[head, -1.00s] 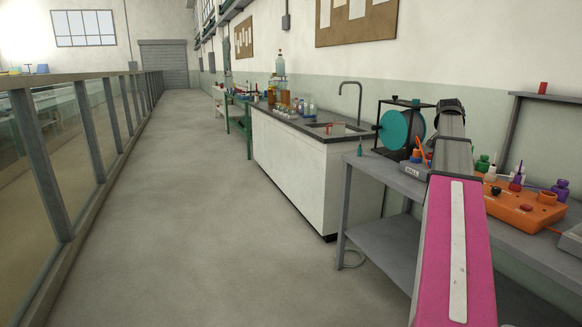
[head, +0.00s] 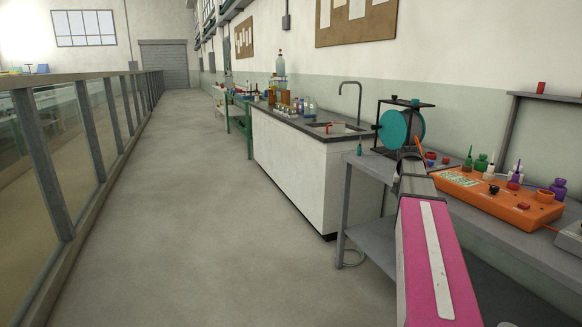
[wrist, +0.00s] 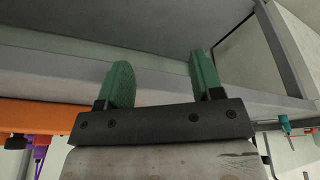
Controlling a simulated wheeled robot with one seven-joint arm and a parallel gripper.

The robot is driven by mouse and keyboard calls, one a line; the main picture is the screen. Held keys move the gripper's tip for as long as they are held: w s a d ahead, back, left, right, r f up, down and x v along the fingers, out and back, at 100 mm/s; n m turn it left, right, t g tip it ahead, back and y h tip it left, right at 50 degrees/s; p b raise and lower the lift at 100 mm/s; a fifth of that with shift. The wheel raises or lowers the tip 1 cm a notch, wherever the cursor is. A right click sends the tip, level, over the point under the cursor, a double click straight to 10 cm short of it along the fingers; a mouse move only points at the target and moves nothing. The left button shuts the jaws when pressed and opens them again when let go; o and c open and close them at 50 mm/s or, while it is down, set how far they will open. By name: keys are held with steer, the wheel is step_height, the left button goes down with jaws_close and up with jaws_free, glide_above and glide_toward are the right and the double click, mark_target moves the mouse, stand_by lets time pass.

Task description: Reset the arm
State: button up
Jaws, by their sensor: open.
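My arm (head: 432,258), with a pink link, reaches forward over the grey workbench (head: 508,238) at the right of the head view. My gripper (wrist: 160,64) shows in the wrist view with two green fingers apart. Nothing is between the fingers. Beyond them is a grey surface with a pale edge, apart or touching I cannot tell. In the head view I cannot make out the fingers.
A teal spool on a black frame (head: 402,128) stands behind the arm. A white sink counter (head: 290,170) lies beyond. The floor (head: 190,220) at left is clear.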

steer(key=s+a+f+n, duration=0.1)
steer(key=s+a+f, duration=0.3)
steer(key=a+f, duration=0.3)
steer(key=s+a+f+n+g+y, duration=0.1)
steer(key=s+a+f, duration=0.3)
steer(key=a+f, duration=0.4)
steer(key=shift+s+n, duration=0.25)
steer(key=shift+n, duration=0.55)
steer(key=s+a+f+n, duration=0.1)
steer(key=s+a+f, duration=0.2)
steer(key=s, duration=0.1)
steer(key=s+a+f+n+g, duration=0.1)
steer(key=s+a+f, duration=0.3)
steer(key=s+a+f+n+y, duration=0.1)
steer(key=s+a+f, duration=0.2)
steer(key=s+a, duration=0.1)
steer(key=shift+s+a+f+n, duration=0.2)
steer(key=shift+f+n, duration=0.1)
steer(key=shift+f, duration=0.1)
steer(key=shift+c, duration=0.2)
